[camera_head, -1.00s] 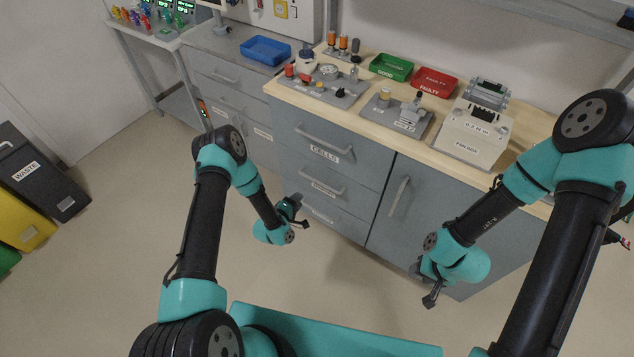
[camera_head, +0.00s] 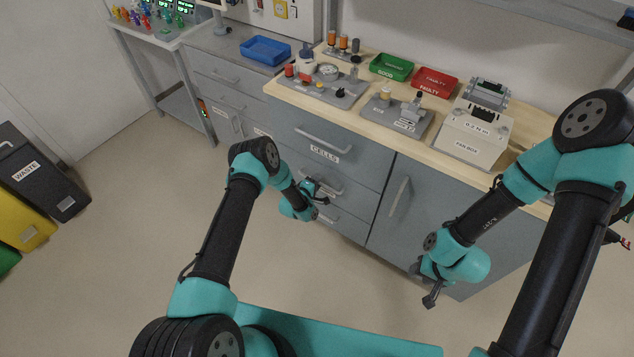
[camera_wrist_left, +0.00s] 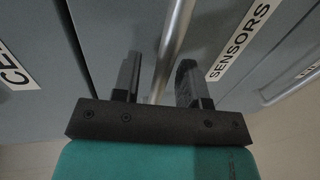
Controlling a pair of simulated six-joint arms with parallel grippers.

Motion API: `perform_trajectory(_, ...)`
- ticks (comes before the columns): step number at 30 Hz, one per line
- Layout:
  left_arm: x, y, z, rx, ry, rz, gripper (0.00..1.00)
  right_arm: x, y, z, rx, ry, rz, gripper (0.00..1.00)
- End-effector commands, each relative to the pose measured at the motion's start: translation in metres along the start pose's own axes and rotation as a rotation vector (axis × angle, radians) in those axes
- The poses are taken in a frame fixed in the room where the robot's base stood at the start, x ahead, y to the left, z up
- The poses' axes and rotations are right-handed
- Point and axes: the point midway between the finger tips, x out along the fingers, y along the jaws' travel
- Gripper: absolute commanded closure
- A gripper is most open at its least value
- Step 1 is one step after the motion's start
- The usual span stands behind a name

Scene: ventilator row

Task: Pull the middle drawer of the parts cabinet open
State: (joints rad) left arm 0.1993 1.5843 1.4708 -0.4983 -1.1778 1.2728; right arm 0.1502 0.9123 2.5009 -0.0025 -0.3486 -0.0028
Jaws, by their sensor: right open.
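The parts cabinet is grey-blue, with drawers stacked under the wooden worktop. The top drawer (camera_head: 318,137) is labelled CELLS, and the middle drawer (camera_head: 358,198) is below it; all look closed. My left gripper (camera_head: 326,190) is at the middle drawer's front and partly hides it. In the left wrist view, my left gripper (camera_wrist_left: 160,62) is open, with the bar handle (camera_wrist_left: 176,35) running between its fingers and a gap on each side. The SENSORS label (camera_wrist_left: 238,40) is right of that handle. My right gripper (camera_head: 431,290) is open and empty, low before the cabinet door.
A cabinet door (camera_head: 420,215) with a vertical handle is right of the drawers. The worktop holds a green tray (camera_head: 391,67), a red tray (camera_head: 435,82) and a white box (camera_head: 472,137). The floor (camera_head: 130,220) left of my arm is clear.

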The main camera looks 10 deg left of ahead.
Motion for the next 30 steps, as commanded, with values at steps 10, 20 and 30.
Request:
perform_trajectory(10, 0.0021, 0.0000, 0.0001, 0.000, 0.000, 0.000, 0.64, 0.0000, 0.0000, 0.0000, 0.000, 0.000, 0.000, 0.57)
perform_trajectory(20, 0.0020, 0.0001, 0.0001, 0.000, 0.000, 0.000, 0.95, 0.0000, 0.0000, 0.0000, 0.000, 0.000, 0.000, 0.57)
perform_trajectory(30, 0.0019, 0.0000, 0.0001, 0.000, 0.000, 0.000, 1.00, 0.0000, 0.0000, 0.0000, 0.000, 0.000, 0.000, 0.57)
